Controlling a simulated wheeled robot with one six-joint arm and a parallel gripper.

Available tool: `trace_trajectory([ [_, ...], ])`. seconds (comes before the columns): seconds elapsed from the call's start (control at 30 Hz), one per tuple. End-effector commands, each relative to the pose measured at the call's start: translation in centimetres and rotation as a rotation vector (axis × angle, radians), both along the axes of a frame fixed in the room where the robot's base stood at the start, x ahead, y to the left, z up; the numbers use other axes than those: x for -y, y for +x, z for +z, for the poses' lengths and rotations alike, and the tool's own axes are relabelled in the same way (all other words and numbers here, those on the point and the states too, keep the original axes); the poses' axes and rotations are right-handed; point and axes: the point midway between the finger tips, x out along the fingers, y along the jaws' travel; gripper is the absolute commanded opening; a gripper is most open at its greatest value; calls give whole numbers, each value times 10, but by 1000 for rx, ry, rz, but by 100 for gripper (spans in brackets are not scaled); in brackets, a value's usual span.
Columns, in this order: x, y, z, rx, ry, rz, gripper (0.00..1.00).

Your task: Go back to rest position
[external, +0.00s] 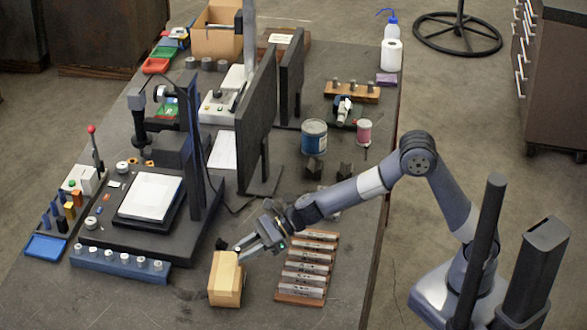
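My gripper (243,250) is low over the front of the table, with my arm reaching in from the right. Its fingers point left and end close to the top of a tan wooden block or box (226,281). I cannot tell whether they touch it, or whether the fingers are open or shut. My arm is stretched out across the table, not folded.
A wooden rack (301,296) with several metal bars lies just right of the gripper. A dark stand with a white plate (150,196) is at left, with a blue strip of knobs (120,265) in front. Dark upright panels (256,120), a blue can (314,138) and a pink spool (364,132) stand farther back.

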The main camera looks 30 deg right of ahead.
Motion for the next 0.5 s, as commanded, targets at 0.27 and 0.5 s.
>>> trace_trajectory([
  [0.27,-31,5,-13,0,-1,1,28],
  [0.5,-38,6,-16,0,0,0,28],
])
